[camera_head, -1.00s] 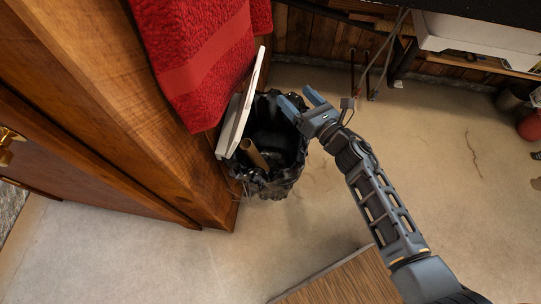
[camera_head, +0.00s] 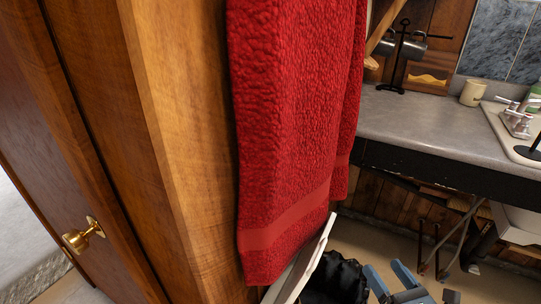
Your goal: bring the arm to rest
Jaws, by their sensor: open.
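My gripper (camera_head: 388,278) shows at the bottom edge of the head view, with its two blue-grey fingers apart and nothing visible between them. It is just right of the bin's black liner (camera_head: 338,277); I cannot tell its height above the rim. Most of my arm is below the frame.
A red towel (camera_head: 290,130) hangs on the wooden cabinet (camera_head: 190,150), left of my gripper. A white lid or board (camera_head: 303,262) stands by the bin. A grey counter (camera_head: 425,125) with a mug (camera_head: 473,92) and sink (camera_head: 515,135) lies at the right. A brass knob (camera_head: 84,236) sticks out at the left.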

